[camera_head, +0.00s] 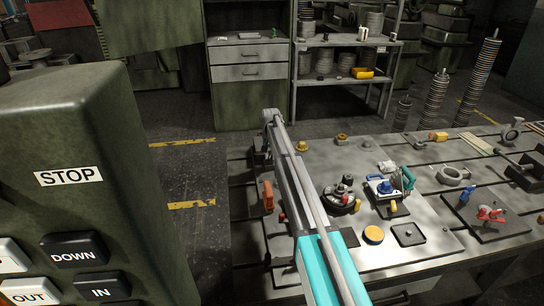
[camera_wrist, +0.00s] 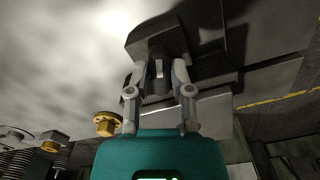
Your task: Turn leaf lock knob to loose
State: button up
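In the wrist view the two grey fingers of my gripper (camera_wrist: 161,66) stand apart, one on each side of a dark, stubby round part (camera_wrist: 158,84). This part could be the leaf lock knob, but it carries no readable mark. A dark block (camera_wrist: 145,42) lies just beyond it. I cannot tell whether the fingertips press on the round part or only stand beside it. The part's turn position is not readable. In the head view my arm reaches up the picture along the left side of the workbench (camera_head: 285,255), and my fingertips cannot be made out.
An orange-red handle (camera_head: 268,196) is close to my arm on the bench's left side. The bench holds a black round fixture (camera_head: 340,200), a blue-topped fixture (camera_head: 385,188) and a yellow disc (camera_head: 374,234). A STOP panel (camera_head: 70,177) fills the left.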

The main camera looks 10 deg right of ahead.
grip_shut()
jog(key=shift+d, duration=0.35)
jog(key=shift+a, duration=0.2)
